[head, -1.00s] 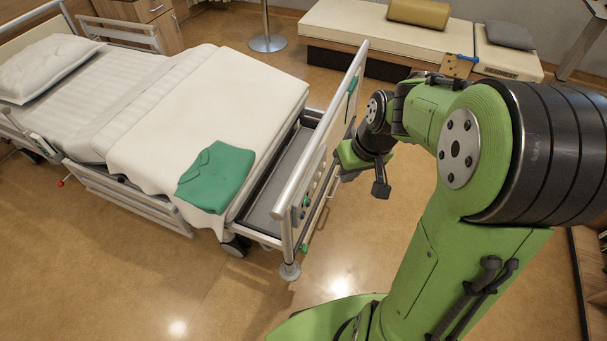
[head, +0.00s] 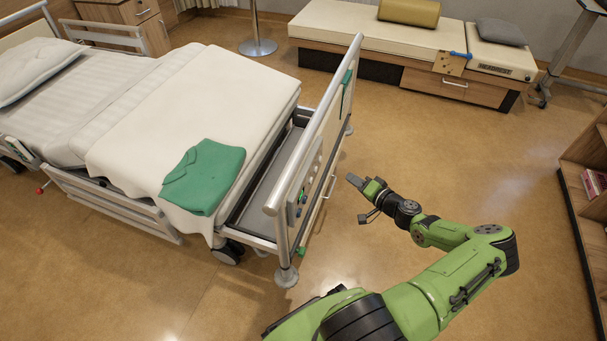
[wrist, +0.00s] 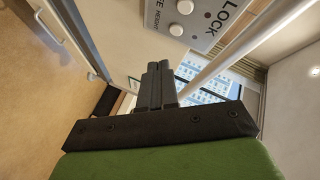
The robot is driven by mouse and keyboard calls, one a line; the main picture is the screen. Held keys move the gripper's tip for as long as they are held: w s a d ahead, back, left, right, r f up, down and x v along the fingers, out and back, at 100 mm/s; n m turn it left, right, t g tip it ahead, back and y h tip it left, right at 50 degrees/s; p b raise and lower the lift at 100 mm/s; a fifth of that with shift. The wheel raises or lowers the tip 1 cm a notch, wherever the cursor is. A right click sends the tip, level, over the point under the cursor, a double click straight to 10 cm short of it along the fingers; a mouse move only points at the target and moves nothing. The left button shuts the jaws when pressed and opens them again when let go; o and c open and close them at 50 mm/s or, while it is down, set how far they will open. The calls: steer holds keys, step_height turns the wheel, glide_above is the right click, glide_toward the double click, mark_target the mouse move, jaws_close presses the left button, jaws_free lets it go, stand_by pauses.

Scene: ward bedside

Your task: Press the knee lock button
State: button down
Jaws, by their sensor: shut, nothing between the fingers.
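The bed's footboard (head: 328,125) carries a control panel (head: 309,180) on its outer face. In the wrist view the grey panel (wrist: 205,22) is at the top, cut off by the frame edge. It shows the word "LOCK", part of a label ending in "HEIGHT", and two pale round buttons, one at the top edge (wrist: 185,6) and one lower (wrist: 176,30). The word "knee" is not in view, so I cannot tell which is the knee lock button. My gripper (head: 353,180) is shut and empty, to the right of the footboard and apart from it. Its fingers (wrist: 158,70) point towards the footboard.
A pale rail (wrist: 235,50) runs beside the panel in the wrist view. A green folded cloth (head: 204,176) lies on the bed (head: 190,100). A bench (head: 360,28) stands at the back and a shelf (head: 580,165) at the right. The floor between is clear.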

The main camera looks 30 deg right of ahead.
mark_target(315, 170)
steer(key=shift+s+d+f+m+h, duration=0.15)
steer(key=shift+d+f+m+h, duration=0.2)
steer(key=shift+d+m+h, duration=0.1)
steer(key=w+a+p, duration=0.1)
steer(key=w+a, duration=0.4)
steer(key=w, duration=0.2)
steer(key=shift+a, duration=0.25)
steer(key=shift+w+a, duration=0.1)
stand_by(1.8)
steer(key=shift+w+a, duration=0.15)
steer(key=shift+w, duration=0.05)
steer(key=shift+w+a, duration=0.25)
steer(key=shift+w, duration=0.1)
stand_by(0.6)
steer(key=shift+s+d, duration=0.5)
steer(key=shift+s, duration=0.15)
